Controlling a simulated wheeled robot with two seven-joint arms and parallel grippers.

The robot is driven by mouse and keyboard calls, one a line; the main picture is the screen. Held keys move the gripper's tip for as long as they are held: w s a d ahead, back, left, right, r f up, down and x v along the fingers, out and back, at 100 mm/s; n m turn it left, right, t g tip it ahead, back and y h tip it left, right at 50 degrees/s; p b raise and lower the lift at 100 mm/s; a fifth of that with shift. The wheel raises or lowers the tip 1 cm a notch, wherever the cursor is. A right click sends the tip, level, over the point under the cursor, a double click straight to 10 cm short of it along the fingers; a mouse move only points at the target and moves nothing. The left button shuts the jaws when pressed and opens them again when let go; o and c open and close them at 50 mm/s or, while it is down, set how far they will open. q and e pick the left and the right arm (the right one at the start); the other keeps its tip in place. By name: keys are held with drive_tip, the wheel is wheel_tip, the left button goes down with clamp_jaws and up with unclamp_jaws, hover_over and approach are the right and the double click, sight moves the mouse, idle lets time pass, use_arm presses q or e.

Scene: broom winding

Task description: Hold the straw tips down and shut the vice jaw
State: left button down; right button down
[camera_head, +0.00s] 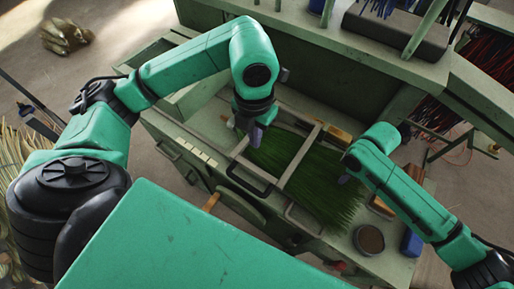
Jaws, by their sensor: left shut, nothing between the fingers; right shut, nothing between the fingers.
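Green straw (318,190) lies fanned out on the bench, with its ends spreading toward the bench's front. A pale metal frame (300,153) crosses over the straw, with a dark handle-like loop (250,180) at its left; I cannot tell which part is the vice jaw. My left gripper (256,138) is shut and empty, pointing down at the straw's left end by the frame. My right gripper (345,179) is shut and empty at the straw's right edge. Whether either gripper touches the straw is unclear.
A round tin (369,239) and a blue object (411,242) stand at the bench's front right. A wooden block (337,135) lies behind the straw. A raised shelf (330,45) runs along the back. A wooden handle (211,202) sticks out at the bench's left front.

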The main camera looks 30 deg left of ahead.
drive_tip(key=shift+s+f, duration=0.25)
drive_tip(key=shift+f, duration=0.05)
use_arm(q)
wheel_tip(320, 180, up, 3)
drive_tip(key=shift+r, duration=0.15)
use_arm(e)
drive_tip(key=shift+w+r, duration=0.25)
drive_tip(key=shift+r, duration=0.45)
drive_tip(key=shift+w+r, duration=0.1)
drive_tip(key=shift+r, duration=3.9)
drive_tip(key=shift+r, duration=0.15)
